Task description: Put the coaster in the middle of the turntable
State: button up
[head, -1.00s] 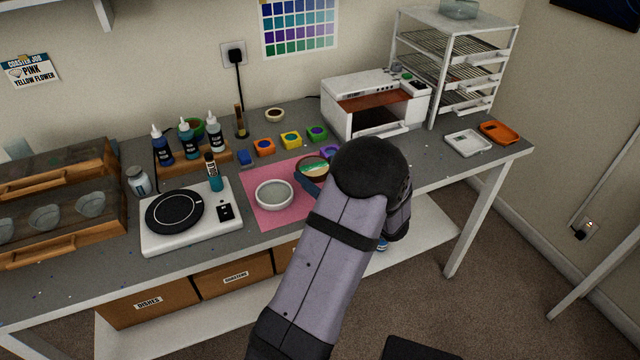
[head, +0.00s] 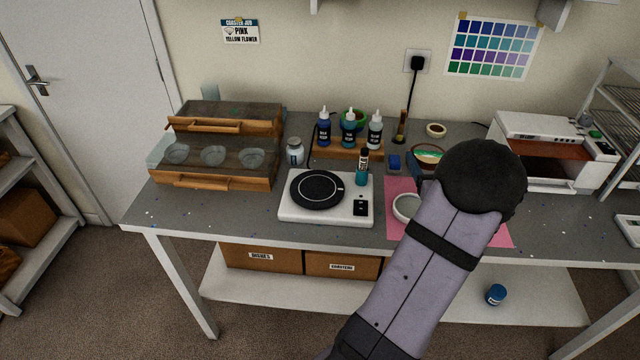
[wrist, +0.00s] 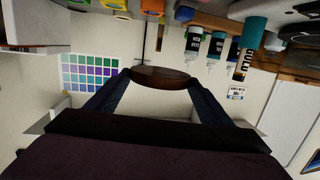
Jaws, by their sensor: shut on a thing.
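The coaster (head: 428,154) is a round disc with a brown rim and a teal and cream top. My gripper (wrist: 160,80) is shut on it, one dark blue finger at each side. The wrist view shows the brown coaster (wrist: 160,77) nearly edge-on. In the head view it is in the air above the back of the pink mat, right of the turntable. My arm hides most of the gripper there. The turntable (head: 283,212) is a white box with a bare black disc (head: 317,190) bearing a thin pale ring.
A dark teal bottle (head: 362,168) stands at the turntable's back right corner. Bottles in a wooden rack (head: 346,147) stand behind, with a jar (head: 295,152) beside. A white dish (head: 404,208) lies on the pink mat (head: 398,187).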

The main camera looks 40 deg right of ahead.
jog(key=shift+m+g+h, duration=0.7)
jog(key=shift+g+h, duration=0.1)
jog(key=w+a+r+p, duration=0.1)
jog(key=w+a, duration=0.1)
jog(key=w, duration=0.3)
jog(key=w+a+p, duration=0.1)
jog(key=w+a, duration=0.2)
jog(key=w, duration=0.1)
jog(key=w+a+r+p, duration=0.1)
jog(key=w+a, duration=0.2)
jog(key=w, duration=0.2)
jog(key=shift+w+a+r, duration=0.15)
jog(key=shift+w+r, duration=0.15)
jog(key=w+a+m+p, duration=0.1)
jog(key=w+a, duration=0.2)
jog(key=a, duration=0.3)
jog(key=m+g+h+p, duration=0.1)
jog(key=g+h+p, duration=0.1)
jog(key=p, duration=0.1)
send_over(314, 194)
jog(key=shift+f, duration=4.15)
jog(key=shift+f+p, duration=0.6)
jog(key=shift+f, duration=1.25)
